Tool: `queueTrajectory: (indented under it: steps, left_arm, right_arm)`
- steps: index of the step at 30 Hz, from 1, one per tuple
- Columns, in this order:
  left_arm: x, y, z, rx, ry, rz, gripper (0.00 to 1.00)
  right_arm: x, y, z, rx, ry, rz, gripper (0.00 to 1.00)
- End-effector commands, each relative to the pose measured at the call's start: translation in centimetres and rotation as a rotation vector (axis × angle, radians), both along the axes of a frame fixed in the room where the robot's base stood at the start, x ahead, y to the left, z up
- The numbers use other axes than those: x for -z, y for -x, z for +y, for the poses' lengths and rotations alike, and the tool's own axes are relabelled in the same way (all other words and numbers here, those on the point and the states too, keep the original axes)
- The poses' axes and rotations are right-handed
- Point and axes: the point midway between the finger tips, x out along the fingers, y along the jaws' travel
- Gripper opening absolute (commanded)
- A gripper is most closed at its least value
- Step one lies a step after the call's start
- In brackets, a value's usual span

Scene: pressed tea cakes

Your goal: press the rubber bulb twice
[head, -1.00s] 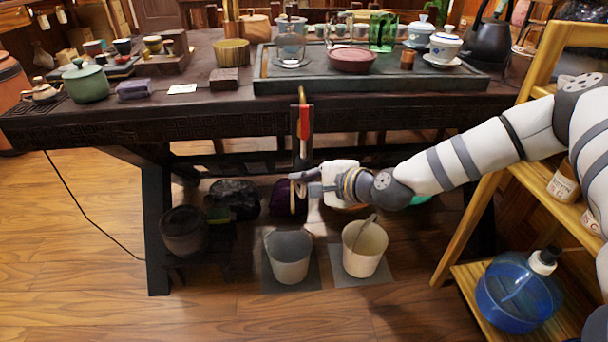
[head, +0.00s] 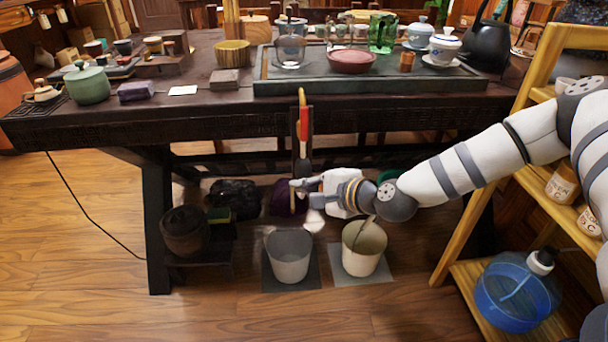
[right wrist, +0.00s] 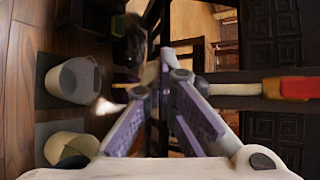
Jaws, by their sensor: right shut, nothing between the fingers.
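A red and yellow tube (head: 303,120) hangs in front of the tea table. My left gripper is not in view.
Two pails, a grey one (head: 289,257) and a cream one (head: 364,250), stand on the floor under the gripper. The tea table (head: 120,130) is above. A wooden shelf (head: 490,210) with a blue bottle (head: 515,295) stands at right.

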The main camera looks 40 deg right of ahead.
Motion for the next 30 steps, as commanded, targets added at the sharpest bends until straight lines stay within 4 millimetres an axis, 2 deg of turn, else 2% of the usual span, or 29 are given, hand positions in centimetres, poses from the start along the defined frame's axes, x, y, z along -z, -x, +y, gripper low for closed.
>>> queueTrajectory:
  steps: [15,30]
  left_arm:
    - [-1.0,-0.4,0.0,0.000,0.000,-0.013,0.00]
    - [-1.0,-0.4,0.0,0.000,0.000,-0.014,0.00]
  right_arm:
    - [-0.1,3.9,2.4,-0.001,-0.001,0.001,0.00]
    - [0.0,4.3,2.6,0.000,0.000,0.000,0.00]
